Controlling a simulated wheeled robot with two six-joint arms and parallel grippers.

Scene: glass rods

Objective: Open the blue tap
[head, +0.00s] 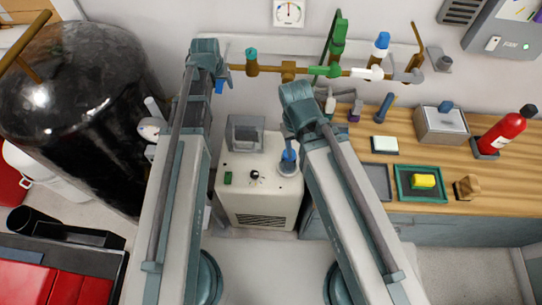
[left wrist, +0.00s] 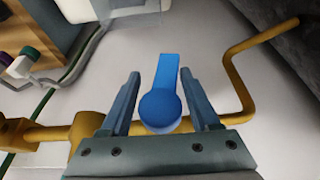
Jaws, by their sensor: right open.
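The blue tap (left wrist: 162,100) has a round hub and a flat lever. In the left wrist view it sits between the two fingers of my left gripper (left wrist: 160,73), which is open with a gap on each side of the lever. In the head view only a small blue part of the tap (head: 219,86) shows beside my left gripper (head: 210,70), whose fingers are mostly hidden by the arm. My right gripper (head: 297,93) is in front of the wall below the pipe, apart from the blue tap; it is open.
A brass pipe (head: 265,69) along the wall carries a green valve (head: 338,37) and other fittings. A black tank (head: 75,75) stands left. A beige machine (head: 262,190) stands below, and a wooden bench (head: 450,168) with several items is at right.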

